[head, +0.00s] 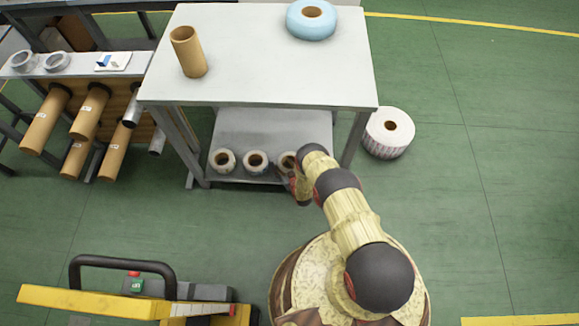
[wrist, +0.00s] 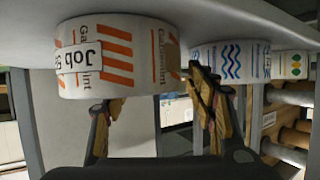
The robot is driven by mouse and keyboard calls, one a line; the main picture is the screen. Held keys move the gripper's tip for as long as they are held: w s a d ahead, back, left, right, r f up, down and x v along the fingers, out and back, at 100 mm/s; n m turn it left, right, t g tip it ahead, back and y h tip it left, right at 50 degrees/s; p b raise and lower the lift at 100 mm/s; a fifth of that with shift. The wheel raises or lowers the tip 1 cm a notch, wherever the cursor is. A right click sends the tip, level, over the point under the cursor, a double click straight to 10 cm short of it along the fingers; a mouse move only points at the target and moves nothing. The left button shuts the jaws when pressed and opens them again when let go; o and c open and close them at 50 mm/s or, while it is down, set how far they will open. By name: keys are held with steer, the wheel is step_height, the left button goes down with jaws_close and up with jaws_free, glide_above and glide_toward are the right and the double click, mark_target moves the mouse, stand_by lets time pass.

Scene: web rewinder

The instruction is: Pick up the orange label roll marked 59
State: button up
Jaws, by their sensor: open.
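The orange label roll (wrist: 120,58) is white with orange stripes and a tag reading "Job 5" plus an unclear digit. In the wrist view it is the nearest roll, at upper left against the shelf surface. In the head view it appears to be the rightmost roll (head: 286,160) on the lower shelf, partly hidden by my arm. My gripper (wrist: 158,92) is open and empty, its fingers spread close to the roll. The left fingertip overlaps the roll's edge in the picture; contact cannot be told. In the head view my gripper (head: 299,188) is at the lower shelf's front right.
A blue-wave roll (wrist: 230,62) and a green-and-yellow-marked roll (wrist: 290,65) stand beyond it. The lower shelf (head: 272,128) lies beneath the tabletop (head: 265,65), with table legs at the sides. A white roll (head: 388,133) stands on the floor to the right.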

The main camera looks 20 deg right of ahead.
steer(key=shift+w, duration=0.2)
steer(key=shift+c, duration=1.1)
steer(key=c, duration=1.1)
jaws_close()
steer(key=shift+w, duration=0.1)
